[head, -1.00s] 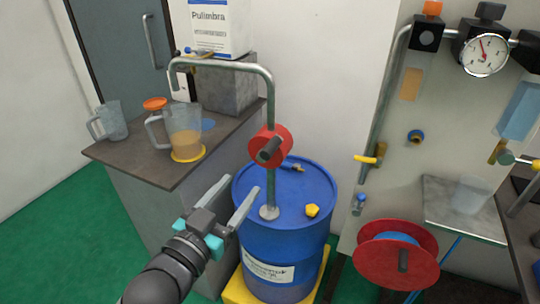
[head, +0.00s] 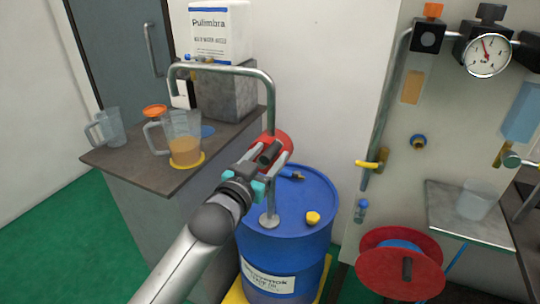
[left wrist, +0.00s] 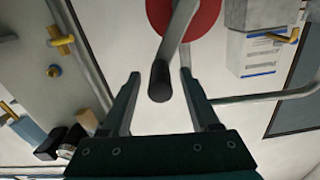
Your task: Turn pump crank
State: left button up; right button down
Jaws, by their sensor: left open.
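The pump is a bent grey pipe (head: 225,69) rising from a blue drum (head: 300,240). Its red crank disc (head: 284,139) sits on the upright pipe, and a dark crank handle (head: 270,153) sticks out toward me. My left gripper (head: 277,149) is open with its fingers reaching up to the crank. In the left wrist view the handle (left wrist: 159,82) lies between the two open fingers, with a gap on each side. The silver crank arm (left wrist: 178,32) and red disc (left wrist: 205,14) show beyond. My right gripper is not in view.
A measuring jug (head: 184,138) with amber liquid stands on a yellow disc under the spout, with an empty jug (head: 110,126) to its left. A red reel (head: 385,278), a pressure gauge (head: 486,55) and a yellow-handled valve (head: 368,164) are on the right panel.

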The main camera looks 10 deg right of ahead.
pick_arm(q)
jog(key=shift+w+d, duration=0.3)
jog(key=shift+w, duration=0.05)
grip_shut()
dwell(0.4)
dwell(0.9)
